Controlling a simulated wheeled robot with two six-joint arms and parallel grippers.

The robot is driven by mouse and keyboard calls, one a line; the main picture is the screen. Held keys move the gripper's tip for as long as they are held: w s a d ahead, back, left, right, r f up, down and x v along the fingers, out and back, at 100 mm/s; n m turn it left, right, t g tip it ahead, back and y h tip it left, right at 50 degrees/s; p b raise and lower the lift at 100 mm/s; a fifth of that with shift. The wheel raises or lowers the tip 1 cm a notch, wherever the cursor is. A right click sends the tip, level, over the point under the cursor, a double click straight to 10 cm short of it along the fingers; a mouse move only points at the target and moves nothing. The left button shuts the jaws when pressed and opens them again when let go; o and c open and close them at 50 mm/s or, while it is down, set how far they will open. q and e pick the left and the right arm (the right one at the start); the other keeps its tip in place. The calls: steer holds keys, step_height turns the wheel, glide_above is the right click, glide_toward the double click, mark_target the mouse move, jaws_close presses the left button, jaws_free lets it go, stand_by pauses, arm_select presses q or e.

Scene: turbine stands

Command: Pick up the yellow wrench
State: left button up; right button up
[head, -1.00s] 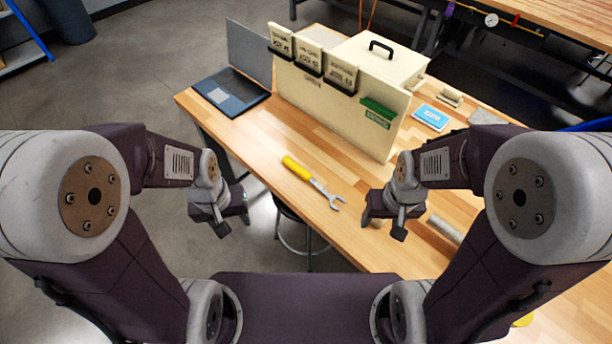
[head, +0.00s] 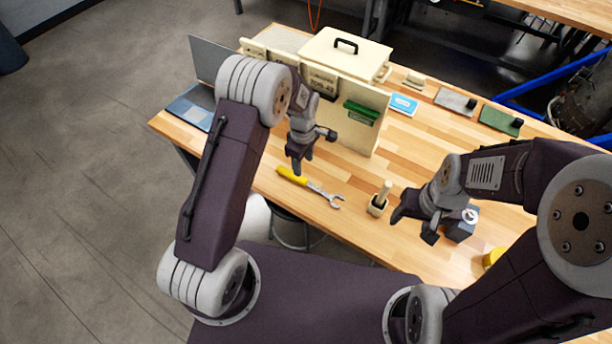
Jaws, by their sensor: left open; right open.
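The yellow wrench (head: 292,177) lies flat on the wooden table (head: 345,225) near its front edge. Its yellow handle points to the left and its silver open-ended head to the right. My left gripper (head: 299,165) is open and empty, with its fingers pointing down above the handle end of the wrench. In this view the fingertips appear just over the handle; I cannot tell the exact height. My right gripper (head: 414,228) is open and empty over the table, to the right of the wrench.
An upright cream panel (head: 365,110) with a green holder stands behind the wrench. A small holder with a cream handle (head: 379,201) stands between the wrench and my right gripper. A laptop (head: 193,108) is at the left. A blue booklet (head: 403,104) lies behind.

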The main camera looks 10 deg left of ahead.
mark_target(301, 179)
arm_select(q)
steer(key=shift+s+f, duration=0.1)
steer(key=shift+f, duration=0.2)
step_height(301, 179, down, 2)
steer(key=shift+f+p, duration=0.25)
steer(key=shift+p, duration=0.45)
steer(key=shift+a+f, duration=0.15)
steer(key=shift+f, duration=0.35)
steer(key=f+p, duration=0.1)
steer(key=f, duration=0.1)
steer(key=f+p, duration=0.1)
steer(key=f, duration=0.1)
steer(key=shift+s+a+f, duration=0.1)
steer(key=shift+s+f, duration=0.1)
steer(key=shift+f, duration=0.05)
steer(key=shift+w+f, duration=0.1)
steer(key=shift+f, duration=0.2)
jaws_close()
steer(key=shift+r, duration=0.1)
